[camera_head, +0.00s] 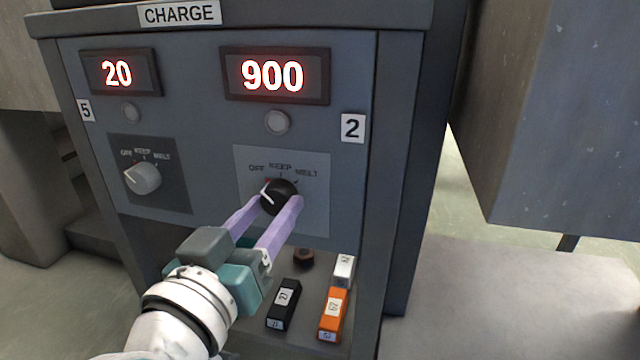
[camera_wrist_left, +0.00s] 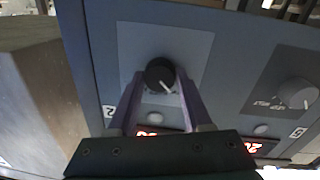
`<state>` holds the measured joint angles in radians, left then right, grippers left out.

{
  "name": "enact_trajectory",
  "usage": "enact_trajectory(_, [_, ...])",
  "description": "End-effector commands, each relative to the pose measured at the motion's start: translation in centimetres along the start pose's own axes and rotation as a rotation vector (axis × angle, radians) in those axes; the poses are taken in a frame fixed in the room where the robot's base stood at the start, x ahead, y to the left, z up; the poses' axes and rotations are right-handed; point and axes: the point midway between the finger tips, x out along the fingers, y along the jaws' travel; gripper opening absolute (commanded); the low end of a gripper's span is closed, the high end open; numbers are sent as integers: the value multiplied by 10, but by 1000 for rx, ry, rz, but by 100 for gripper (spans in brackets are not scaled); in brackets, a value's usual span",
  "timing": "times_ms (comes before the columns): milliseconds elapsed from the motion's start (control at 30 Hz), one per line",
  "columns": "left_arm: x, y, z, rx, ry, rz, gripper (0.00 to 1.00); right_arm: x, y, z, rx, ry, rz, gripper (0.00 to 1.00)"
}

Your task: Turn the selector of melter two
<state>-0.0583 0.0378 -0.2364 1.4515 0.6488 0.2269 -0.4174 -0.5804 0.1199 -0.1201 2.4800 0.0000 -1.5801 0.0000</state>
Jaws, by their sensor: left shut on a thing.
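The selector of melter two (camera_head: 281,193) is a black round knob on a lighter grey plate with OFF, KEEP and MELT marks, beside the label 2 (camera_head: 353,128). Its white pointer line points up-left, toward OFF. My left gripper (camera_head: 280,203) is shut on this knob, one lilac finger on each side. In the left wrist view the black knob (camera_wrist_left: 159,72) sits between the fingertips (camera_wrist_left: 161,82), its white line pointing down-right in that turned picture. The display above it (camera_head: 275,76) reads 900. My right gripper is not in view.
A second, grey selector (camera_head: 146,178) sits to the left by label 5, under a display (camera_head: 118,73) reading 20. Below the panel are black (camera_head: 284,305), orange (camera_head: 333,314) and white (camera_head: 344,270) blocks and a small dark round piece (camera_head: 303,258). A grey cabinet (camera_head: 565,110) stands right.

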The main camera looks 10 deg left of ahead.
Motion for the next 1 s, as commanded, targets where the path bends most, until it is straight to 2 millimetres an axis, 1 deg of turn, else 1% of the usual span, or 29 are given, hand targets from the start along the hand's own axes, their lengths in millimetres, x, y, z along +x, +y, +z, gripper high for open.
enact_trajectory(267, [0, 0, -1, 15, -1, 0, 0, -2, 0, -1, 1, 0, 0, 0])
enact_trajectory(467, [0, 1, -3, 88, -8, -1, 0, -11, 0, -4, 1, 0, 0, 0])
enact_trajectory(800, [0, 1, -4, 352, -26, -4, 0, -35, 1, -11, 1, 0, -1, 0])
enact_trajectory(1000, [0, 0, -3, 517, -38, -6, 0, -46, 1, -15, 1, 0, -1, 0])
